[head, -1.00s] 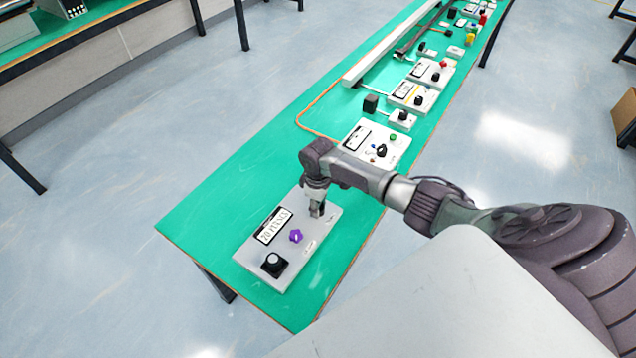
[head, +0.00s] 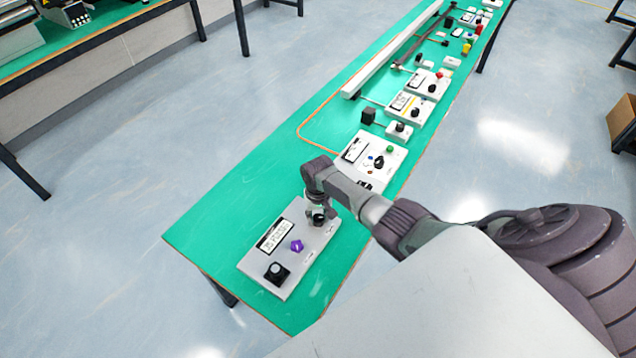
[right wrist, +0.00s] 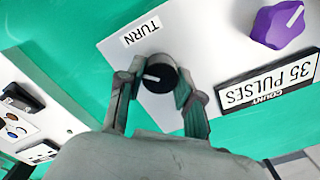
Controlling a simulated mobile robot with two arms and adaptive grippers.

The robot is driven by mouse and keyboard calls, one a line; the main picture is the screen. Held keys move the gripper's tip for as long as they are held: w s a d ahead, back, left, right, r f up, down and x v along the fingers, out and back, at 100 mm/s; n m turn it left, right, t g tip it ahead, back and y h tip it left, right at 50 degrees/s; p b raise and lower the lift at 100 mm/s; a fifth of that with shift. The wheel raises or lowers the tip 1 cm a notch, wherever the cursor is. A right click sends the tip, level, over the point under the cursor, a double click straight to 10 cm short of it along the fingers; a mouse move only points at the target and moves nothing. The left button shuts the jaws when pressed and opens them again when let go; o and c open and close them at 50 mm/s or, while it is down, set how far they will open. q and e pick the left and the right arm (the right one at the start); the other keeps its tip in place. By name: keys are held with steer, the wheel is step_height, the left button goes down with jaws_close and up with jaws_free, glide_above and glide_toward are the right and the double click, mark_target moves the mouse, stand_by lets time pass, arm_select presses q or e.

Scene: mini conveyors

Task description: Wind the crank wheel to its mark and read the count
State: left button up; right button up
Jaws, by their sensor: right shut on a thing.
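A grey panel box (head: 308,262) stands on the near end of the green bench in the head view. My right gripper (head: 318,216) points down over its far end. In the right wrist view the gripper (right wrist: 158,82) is shut on a round black knob (right wrist: 158,72) with a white pointer line, one finger on each side. No target mark can be made out around the knob. My left gripper is not in view.
The box also has a purple knob (head: 297,246) and a black knob (head: 277,273) near its front end. Another white panel (head: 371,158) stands just beyond, with several smaller devices further along the bench (head: 215,220). The bench is clear to the left.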

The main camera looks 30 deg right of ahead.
steer(key=m+p, duration=0.2)
steer(key=m, duration=0.4)
steer(key=shift+r+m, duration=0.1)
steer(key=shift+m, duration=0.2)
steer(key=m, duration=0.3)
steer(key=shift+d+m+p, duration=0.1)
steer(key=shift+m+p, duration=0.3)
steer(key=shift+m, duration=1.4)
steer(key=o, duration=1.1)
steer(key=shift+o, duration=0.3)
